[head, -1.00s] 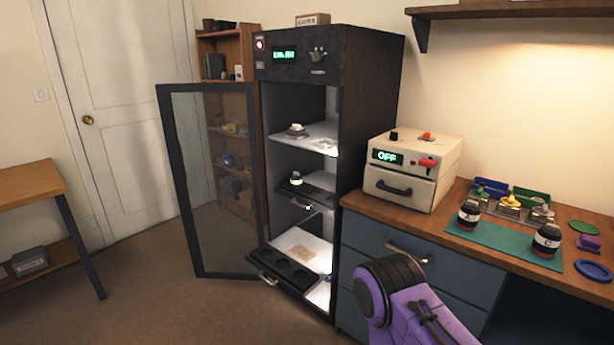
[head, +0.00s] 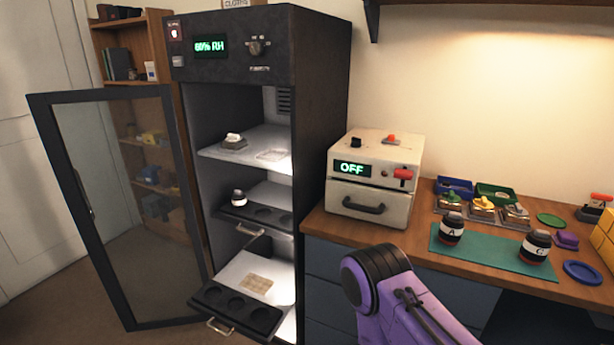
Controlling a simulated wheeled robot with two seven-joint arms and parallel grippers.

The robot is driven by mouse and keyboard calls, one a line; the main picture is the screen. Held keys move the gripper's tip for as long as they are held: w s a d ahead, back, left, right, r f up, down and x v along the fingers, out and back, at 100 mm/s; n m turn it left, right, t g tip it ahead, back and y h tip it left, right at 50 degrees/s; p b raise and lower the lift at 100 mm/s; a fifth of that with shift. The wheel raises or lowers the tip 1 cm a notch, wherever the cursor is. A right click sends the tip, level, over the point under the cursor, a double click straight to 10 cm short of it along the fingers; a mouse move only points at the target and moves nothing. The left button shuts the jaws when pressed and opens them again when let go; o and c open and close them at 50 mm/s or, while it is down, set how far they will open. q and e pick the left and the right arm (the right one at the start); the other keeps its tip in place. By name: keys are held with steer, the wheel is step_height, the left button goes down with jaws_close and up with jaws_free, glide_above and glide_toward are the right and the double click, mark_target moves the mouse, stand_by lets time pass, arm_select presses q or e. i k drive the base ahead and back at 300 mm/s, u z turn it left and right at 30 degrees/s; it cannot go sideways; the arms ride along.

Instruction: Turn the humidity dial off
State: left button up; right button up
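The humidity dial (head: 256,47) is a small dark knob on the top panel of the black cabinet (head: 322,130), with small labels around it. The display (head: 210,46) left of it glows green and reads about 60% RH. Neither gripper is in view.
The cabinet's glass door (head: 117,205) stands open to the left. A lower tray (head: 238,309) is pulled out.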

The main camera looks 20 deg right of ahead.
mark_target(256, 49)
steer(key=z, duration=0.35)
steer(key=i, duration=0.9)
steer(key=z, duration=0.3)
